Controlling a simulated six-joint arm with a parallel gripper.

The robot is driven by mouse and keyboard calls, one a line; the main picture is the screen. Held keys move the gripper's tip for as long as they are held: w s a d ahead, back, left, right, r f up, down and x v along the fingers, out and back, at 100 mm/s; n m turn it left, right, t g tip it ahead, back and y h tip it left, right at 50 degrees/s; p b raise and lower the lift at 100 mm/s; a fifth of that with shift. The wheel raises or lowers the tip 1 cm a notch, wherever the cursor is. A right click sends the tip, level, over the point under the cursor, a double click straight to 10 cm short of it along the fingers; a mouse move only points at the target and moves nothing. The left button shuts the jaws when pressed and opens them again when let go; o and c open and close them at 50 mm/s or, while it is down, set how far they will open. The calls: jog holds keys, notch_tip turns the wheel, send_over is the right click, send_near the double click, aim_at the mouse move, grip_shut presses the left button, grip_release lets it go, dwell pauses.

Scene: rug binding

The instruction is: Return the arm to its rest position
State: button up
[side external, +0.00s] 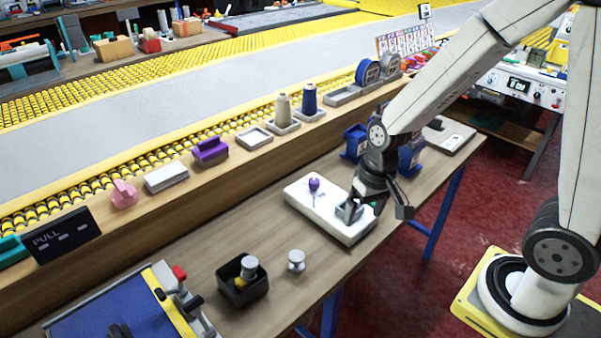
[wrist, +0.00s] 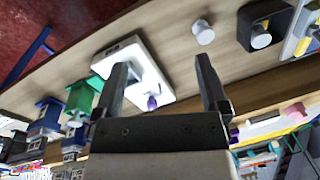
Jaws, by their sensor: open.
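My gripper (wrist: 160,80) is open, with nothing between its two dark fingers in the wrist view. In the side external view my gripper (side external: 375,212) hangs low over the near right end of a white board (side external: 300,196) on the wooden table. I cannot tell whether a finger touches the board. A small purple piece (side external: 314,184) stands on the board to the left of my gripper. The white board also shows in the wrist view (wrist: 160,85), beyond the fingers.
Blue holders (side external: 355,140) stand behind my gripper. A white-grey knob (side external: 296,261) and a black box (side external: 242,283) stand on the near table (side external: 205,262). A shelf with spools, including a dark blue spool (side external: 309,99), runs along the back. Red floor (side external: 450,240) lies clear to the right.

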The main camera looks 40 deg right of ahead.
jog(key=s+d+r+n+t, duration=0.1)
jog(key=s+r+n+t+h, duration=0.1)
jog(key=n, duration=0.1)
jog(key=shift+d, duration=0.35)
jog(key=shift+w, duration=0.1)
dwell(0.8)
